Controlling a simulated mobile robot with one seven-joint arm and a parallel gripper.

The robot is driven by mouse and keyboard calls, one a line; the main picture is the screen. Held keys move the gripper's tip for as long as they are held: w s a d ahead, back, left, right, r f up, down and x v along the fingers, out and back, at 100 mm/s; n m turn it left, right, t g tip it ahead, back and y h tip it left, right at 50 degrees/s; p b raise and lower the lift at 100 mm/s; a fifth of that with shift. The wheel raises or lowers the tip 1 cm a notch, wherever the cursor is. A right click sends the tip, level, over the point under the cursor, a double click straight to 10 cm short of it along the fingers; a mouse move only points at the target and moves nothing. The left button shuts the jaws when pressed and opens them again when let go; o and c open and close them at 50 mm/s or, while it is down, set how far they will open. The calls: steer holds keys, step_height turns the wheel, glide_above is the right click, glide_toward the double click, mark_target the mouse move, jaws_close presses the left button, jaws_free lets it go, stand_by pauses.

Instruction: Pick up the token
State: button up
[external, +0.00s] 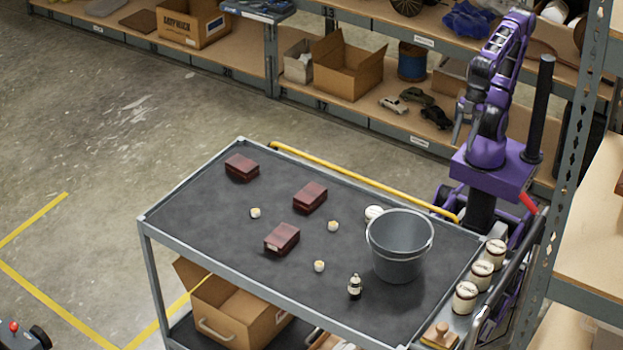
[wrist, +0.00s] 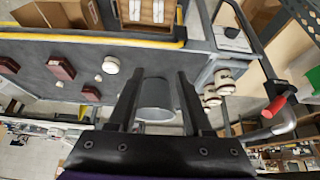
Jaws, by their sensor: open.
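Several small pale, cream-coloured pieces lie on the dark top of the cart (external: 200,215): one at the left (external: 255,213), one near the middle (external: 333,226) and one nearer the front (external: 319,266). I cannot tell which of them, if any, is the token. My gripper (external: 458,132) is high beyond the cart's far right corner, away from these pieces. In the wrist view my gripper (wrist: 157,75) is open, with nothing between its fingers.
Three dark red boxes (external: 242,168) (external: 310,197) (external: 282,239) lie on the cart. A grey bucket (external: 400,250), a white round item (external: 374,214) and a small dark bottle (external: 355,286) stand toward its right. Labelled jars (external: 466,297) line the right end. A yellow rail (external: 360,180) edges the far side.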

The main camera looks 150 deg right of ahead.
steer(key=shift+o, duration=0.3)
steer(key=shift+o, duration=1)
